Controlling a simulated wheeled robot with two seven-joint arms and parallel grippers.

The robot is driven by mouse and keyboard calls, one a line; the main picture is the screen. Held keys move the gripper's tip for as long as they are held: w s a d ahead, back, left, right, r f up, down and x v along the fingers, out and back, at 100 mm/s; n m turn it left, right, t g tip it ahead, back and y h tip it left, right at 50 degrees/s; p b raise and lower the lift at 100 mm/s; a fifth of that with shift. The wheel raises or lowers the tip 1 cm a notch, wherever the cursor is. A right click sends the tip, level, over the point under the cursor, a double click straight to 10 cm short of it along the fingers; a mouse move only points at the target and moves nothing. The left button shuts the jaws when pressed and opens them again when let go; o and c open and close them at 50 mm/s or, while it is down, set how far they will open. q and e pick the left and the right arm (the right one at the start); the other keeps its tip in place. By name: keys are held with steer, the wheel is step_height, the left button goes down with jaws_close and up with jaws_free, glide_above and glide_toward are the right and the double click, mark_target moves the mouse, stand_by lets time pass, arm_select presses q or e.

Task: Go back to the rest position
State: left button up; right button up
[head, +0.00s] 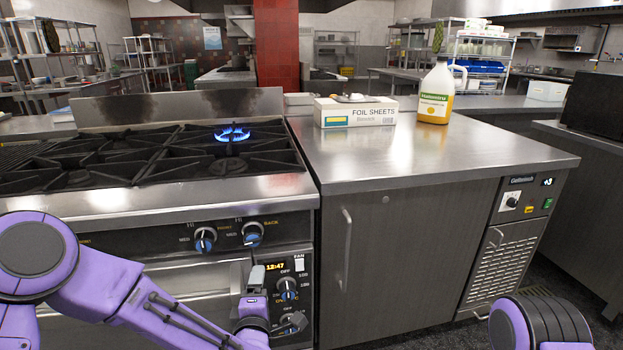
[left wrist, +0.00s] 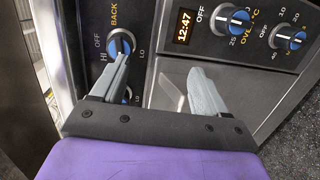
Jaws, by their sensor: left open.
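My left gripper (head: 277,300) is in front of the stove's control panel, low in the head view. Its fingers are apart with nothing between them. In the left wrist view the open fingers (left wrist: 160,80) point at the panel. One fingertip overlaps the area just below a blue burner knob (left wrist: 120,44); I cannot tell whether it touches. The oven knob (left wrist: 232,20) is to the right, beside a clock reading 12:47. My right gripper is out of view; only a rounded part of my right arm shows at the lower right of the head view.
A blue flame (head: 232,134) burns on the stove's back right burner. Two burner knobs (head: 204,240) are on the stove front. The steel counter (head: 420,160) holds a foil sheets box (head: 355,112) and a yellow oil jug (head: 436,92). The counter's front is clear.

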arm_select(q)
steer(key=s+a+f+m+g+h+p, duration=0.1)
steer(key=s+a+f+m+g+p, duration=0.2)
steer(key=s+f+m+g, duration=0.55)
steer(key=s+a+f+m+g+y+p, duration=0.1)
steer(key=s+a, duration=0.5)
steer(key=s, duration=0.7)
steer(key=s+a+f+m+g+y+p, duration=0.1)
steer(key=s+a+f+m+g+p, duration=0.2)
steer(key=s, duration=1)
step_height(320, 180, down, 5)
steer(key=a+p, duration=0.3)
steer(key=shift+s+m, duration=0.15)
steer(key=shift+m, duration=0.2)
